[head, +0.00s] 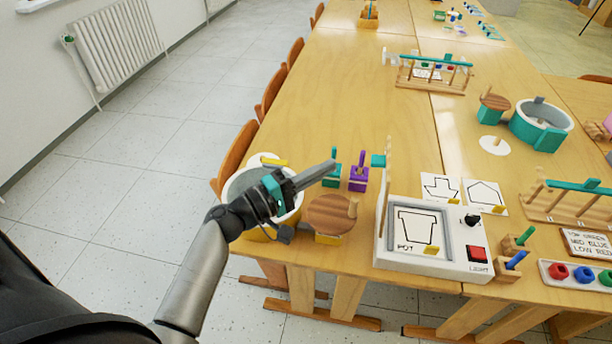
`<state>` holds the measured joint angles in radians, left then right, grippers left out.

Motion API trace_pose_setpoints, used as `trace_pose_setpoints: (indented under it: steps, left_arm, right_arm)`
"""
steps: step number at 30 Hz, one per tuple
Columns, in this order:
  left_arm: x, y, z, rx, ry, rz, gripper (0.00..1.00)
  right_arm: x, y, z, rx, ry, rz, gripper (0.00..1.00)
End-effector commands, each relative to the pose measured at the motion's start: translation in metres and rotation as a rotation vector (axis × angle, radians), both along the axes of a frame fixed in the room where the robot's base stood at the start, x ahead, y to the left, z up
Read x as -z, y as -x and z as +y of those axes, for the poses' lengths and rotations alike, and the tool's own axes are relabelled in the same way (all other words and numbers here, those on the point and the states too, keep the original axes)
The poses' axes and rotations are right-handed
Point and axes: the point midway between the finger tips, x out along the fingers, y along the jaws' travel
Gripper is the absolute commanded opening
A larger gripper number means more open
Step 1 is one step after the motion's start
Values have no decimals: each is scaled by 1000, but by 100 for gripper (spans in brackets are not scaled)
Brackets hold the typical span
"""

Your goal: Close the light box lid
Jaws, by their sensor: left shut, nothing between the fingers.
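The white light box (466,262) stands near the table's front edge. Its top shows a drawing sheet marked POT, a black knob and a red switch marked LIGHT. Its lid (387,180) stands upright along the box's left side, seen almost edge-on, with a teal tab (378,160) on its left face. My left gripper (331,166) is shut and empty, above the table to the left of the lid and apart from it. It points right toward the lid. My right gripper is not in view.
A round wooden lid (331,214) and a white tub (239,184) lie under and beside my left arm. Teal and purple holders (358,177) stand just behind the gripper. Drawing cards (440,188) lie behind the box. Small blocks (509,267) stand to its right.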

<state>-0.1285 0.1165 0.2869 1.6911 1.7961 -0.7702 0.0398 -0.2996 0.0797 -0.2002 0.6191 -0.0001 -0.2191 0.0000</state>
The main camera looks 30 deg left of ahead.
Motion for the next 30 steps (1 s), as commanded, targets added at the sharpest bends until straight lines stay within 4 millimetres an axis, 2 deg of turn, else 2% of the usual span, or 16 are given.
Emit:
trace_pose_setpoints:
  steps: [5, 9, 12, 30]
  left_arm:
    - [-4, -29, -16, 1, 0, -2, 0]
    - [-6, -32, -38, 2, 1, 0, 0]
    - [-6, -35, -47, 1, -1, 1, 0]
    - [-8, -36, -54, 1, -11, 3, 0]
  right_arm:
    - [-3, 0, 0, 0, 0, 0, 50]
    - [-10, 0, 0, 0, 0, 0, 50]
    - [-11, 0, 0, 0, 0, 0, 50]
    - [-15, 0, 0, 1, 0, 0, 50]
